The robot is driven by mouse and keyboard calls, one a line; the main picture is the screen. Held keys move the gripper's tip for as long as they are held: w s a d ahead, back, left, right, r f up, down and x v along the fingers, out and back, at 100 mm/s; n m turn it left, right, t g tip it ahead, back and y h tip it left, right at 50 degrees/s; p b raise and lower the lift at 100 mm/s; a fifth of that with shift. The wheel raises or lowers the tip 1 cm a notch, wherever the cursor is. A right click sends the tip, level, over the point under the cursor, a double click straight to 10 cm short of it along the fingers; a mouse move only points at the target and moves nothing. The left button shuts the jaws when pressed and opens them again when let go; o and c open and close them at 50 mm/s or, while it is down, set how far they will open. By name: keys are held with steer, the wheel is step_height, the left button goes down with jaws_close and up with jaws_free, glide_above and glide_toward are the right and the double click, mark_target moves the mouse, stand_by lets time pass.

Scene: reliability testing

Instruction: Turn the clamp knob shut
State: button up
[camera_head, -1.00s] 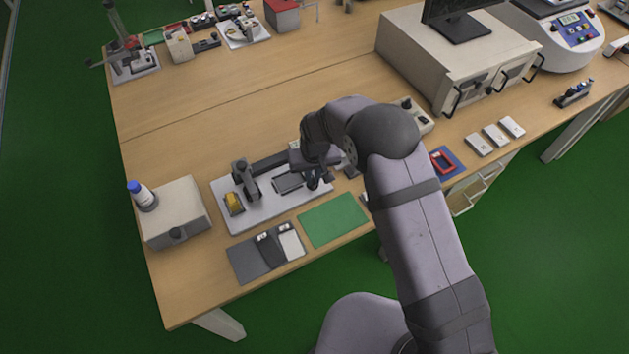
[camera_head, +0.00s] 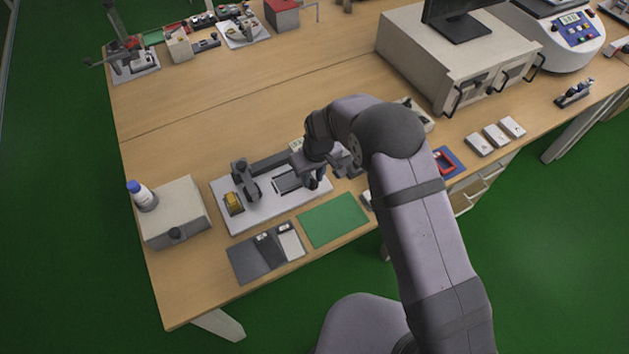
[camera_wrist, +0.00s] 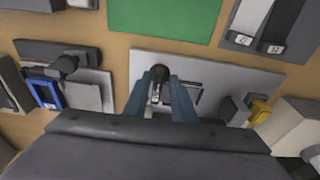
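The test fixture is a light grey plate (camera_head: 268,210) with a black clamp post at its left and a dark knob (camera_head: 314,182) at its right end. In the wrist view a dark round knob (camera_wrist: 160,73) stands on the plate (camera_wrist: 218,76), at the tips of my fingers. My gripper (camera_wrist: 162,82) has its two blue-grey fingers apart, one on each side just in front of the knob. I cannot tell whether either finger touches it. In the head view my gripper (camera_head: 346,162) is over the plate's right end, partly hidden by my wrist.
A green mat (camera_head: 333,220) and a dark grey tray (camera_head: 252,259) lie in front of the plate. A yellow block (camera_head: 233,204) sits at its left end. A beige box (camera_head: 174,211) with a blue-capped bottle (camera_head: 142,195) stands farther left. Bare table lies behind.

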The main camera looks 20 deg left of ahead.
mark_target(314, 181)
stand_by(0.3)
steer(key=shift+r+p, duration=1.45)
steer(key=shift+r, duration=0.85)
steer(key=shift+s+d+f+m, duration=0.1)
steer(key=shift+s+d+m, duration=0.05)
steer(key=shift+m, duration=0.15)
steer(key=s+d+f, duration=0.1)
steer(key=s+d, duration=0.1)
steer(key=s+d+f+g+h, duration=0.1)
steer(key=s+d, duration=0.1)
steer(key=s, duration=0.1)
steer(key=s+d+f+g, duration=0.1)
steer(key=s+d+f, duration=0.1)
steer(key=s, duration=0.1)
steer(key=shift+m+h, duration=0.3)
steer(key=shift+h, duration=0.1)
steer(key=s+d+r+m+g, duration=0.1)
steer(key=s+d+r+m, duration=0.1)
steer(key=s+d+r, duration=0.55)
steer(key=s+d+r+m+g, duration=0.15)
steer(key=s+d+r, duration=0.25)
steer(key=s+d, duration=0.55)
steer(key=w+d+r+m+t, duration=0.3)
steer(key=w+d+r+m, duration=0.1)
steer(key=d+r, duration=0.3)
steer(key=shift+w+d+y, duration=0.3)
steer(key=shift+w+d, duration=0.4)
